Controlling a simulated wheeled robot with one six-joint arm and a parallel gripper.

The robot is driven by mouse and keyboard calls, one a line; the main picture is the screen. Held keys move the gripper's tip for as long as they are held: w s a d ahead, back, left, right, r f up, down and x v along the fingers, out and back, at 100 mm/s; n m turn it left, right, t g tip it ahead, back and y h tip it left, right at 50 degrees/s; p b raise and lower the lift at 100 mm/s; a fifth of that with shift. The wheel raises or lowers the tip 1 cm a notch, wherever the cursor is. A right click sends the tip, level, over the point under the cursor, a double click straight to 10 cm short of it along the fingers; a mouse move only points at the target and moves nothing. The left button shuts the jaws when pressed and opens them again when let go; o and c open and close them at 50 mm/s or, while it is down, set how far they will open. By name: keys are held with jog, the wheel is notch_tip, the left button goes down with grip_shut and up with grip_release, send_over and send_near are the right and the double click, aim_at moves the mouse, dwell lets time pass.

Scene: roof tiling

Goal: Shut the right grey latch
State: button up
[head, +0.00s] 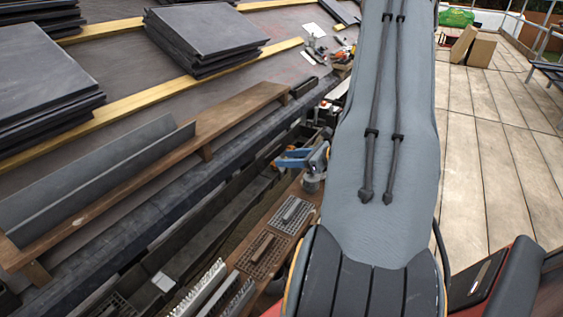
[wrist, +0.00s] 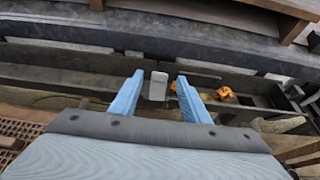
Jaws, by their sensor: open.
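My gripper (wrist: 160,77) is open, its two blue fingers apart in the wrist view. A small light grey upright plate (wrist: 157,86), which looks like a grey latch, shows between the fingers against a dark rail (wrist: 90,78). I see no finger closed on it, and I cannot tell how far beyond the fingertips it is. Whether it is the right one of a pair, I cannot tell. In the head view my gripper (head: 286,158) reaches left over the dark gutter area, and the latch is not clearly visible there.
An orange object (wrist: 221,94) lies right of the fingers. In the head view, a wooden plank (head: 225,113) runs along the roof edge, with stacks of dark slates (head: 205,38) beyond. Grates (head: 264,255) lie on a board below my gripper. The paved deck (head: 495,150) at right is mostly clear.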

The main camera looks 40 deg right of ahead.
jog(key=shift+b+x, duration=0.3)
jog(key=shift+x, duration=1.1)
jog(key=c, duration=1.1)
jog(key=shift+o, duration=0.2)
jog(key=shift+a, duration=0.1)
